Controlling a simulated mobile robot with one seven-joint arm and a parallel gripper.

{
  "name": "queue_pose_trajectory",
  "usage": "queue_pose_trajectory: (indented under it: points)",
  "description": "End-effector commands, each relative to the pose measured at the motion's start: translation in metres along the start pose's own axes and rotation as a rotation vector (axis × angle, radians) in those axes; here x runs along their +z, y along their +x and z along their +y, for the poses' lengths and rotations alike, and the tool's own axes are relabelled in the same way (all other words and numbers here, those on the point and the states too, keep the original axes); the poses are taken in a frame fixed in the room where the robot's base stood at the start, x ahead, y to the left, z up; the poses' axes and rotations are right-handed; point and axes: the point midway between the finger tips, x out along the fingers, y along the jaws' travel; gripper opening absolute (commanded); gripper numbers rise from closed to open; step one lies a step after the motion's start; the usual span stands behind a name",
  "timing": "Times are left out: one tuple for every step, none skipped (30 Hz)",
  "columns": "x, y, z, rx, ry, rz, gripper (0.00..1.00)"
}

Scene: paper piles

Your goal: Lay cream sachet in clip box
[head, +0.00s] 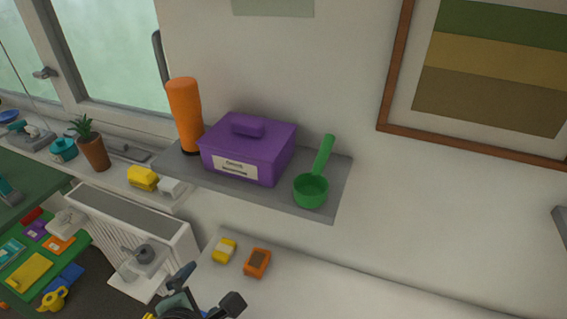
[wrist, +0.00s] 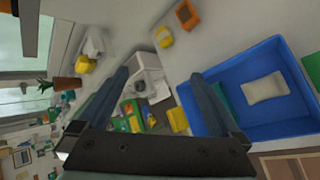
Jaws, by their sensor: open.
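A cream sachet (wrist: 265,88) lies flat inside a blue open box (wrist: 283,131) at the right of the wrist view. I cannot tell whether the blue box is the clip box; no readable label shows on it. My gripper (wrist: 158,76) is open and empty, with its fingers spread wide. The sachet lies to the right of both fingers and apart from them.
A grey wall shelf (head: 325,180) holds an orange cylinder (head: 185,112), a purple lidded box (head: 252,150) with an unreadable label, and a green scoop (head: 311,190). Below, a yellow item (head: 224,250) and an orange item (head: 257,262) lie on a pale surface. A radiator (head: 135,225) stands left.

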Motion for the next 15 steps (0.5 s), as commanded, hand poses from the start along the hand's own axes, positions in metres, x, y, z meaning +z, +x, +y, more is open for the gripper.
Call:
queue_pose_trajectory:
  points:
    - [0.026, -0.012, 0.045, 0.131, 0.178, -0.023, 1.00]
    - [0.040, -0.021, 0.069, 0.206, 0.280, -0.026, 1.00]
    - [0.059, -0.034, 0.098, 0.306, 0.415, -0.024, 1.00]
    - [0.074, -0.047, 0.119, 0.384, 0.512, -0.016, 1.00]
    - [0.090, -0.060, 0.139, 0.462, 0.608, -0.004, 1.00]
    - [0.110, -0.081, 0.165, 0.569, 0.730, 0.021, 1.00]
    - [0.125, -0.098, 0.182, 0.649, 0.817, 0.046, 1.00]
    - [0.140, -0.117, 0.198, 0.730, 0.901, 0.076, 1.00]
    - [0.160, -0.144, 0.217, 0.838, 1.005, 0.126, 1.00]
    - [0.174, -0.165, 0.230, 0.919, 1.078, 0.171, 1.00]
    - [0.187, -0.187, 0.241, 0.998, 1.144, 0.221, 1.00]
    - [0.203, -0.216, 0.253, 1.098, 1.222, 0.294, 1.00]
    - [0.213, -0.238, 0.260, 1.168, 1.271, 0.353, 1.00]
    - [0.222, -0.260, 0.266, 1.233, 1.313, 0.412, 1.00]
    - [0.232, -0.286, 0.272, 1.308, 1.359, 0.493, 1.00]
